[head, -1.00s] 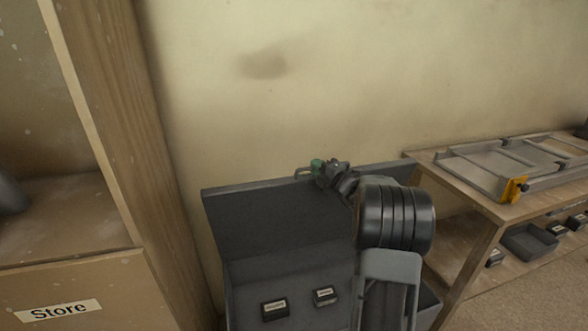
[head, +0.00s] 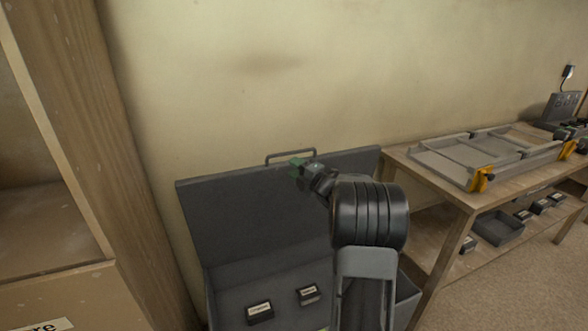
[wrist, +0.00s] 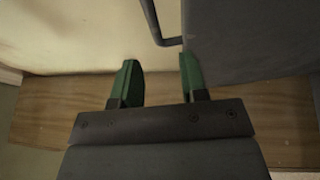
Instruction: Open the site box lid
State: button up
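The site box (head: 225,286) is dark grey and stands against the wall, with its lid (head: 225,222) raised upright and leaning back near the wall. A bar handle (head: 290,154) sits on the lid's top edge. My gripper (head: 298,168) is in front of the lid, just below the handle in the head view. In the wrist view its two green fingers (wrist: 159,78) are apart with nothing between them. The handle (wrist: 160,25) and the lid (wrist: 245,40) show beyond the fingertips in that view, and the handle is outside the grip.
Small labelled dark boxes (head: 260,312) lie inside the site box. A wooden shelf unit (head: 140,200) stands close on the left. On the right is a wooden bench (head: 440,190) with a grey frame tool (head: 490,155) and a grey tray (head: 497,228) on its lower shelf.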

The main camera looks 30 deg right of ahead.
jog(key=v, duration=1.3)
jog(key=shift+d+r, duration=0.1)
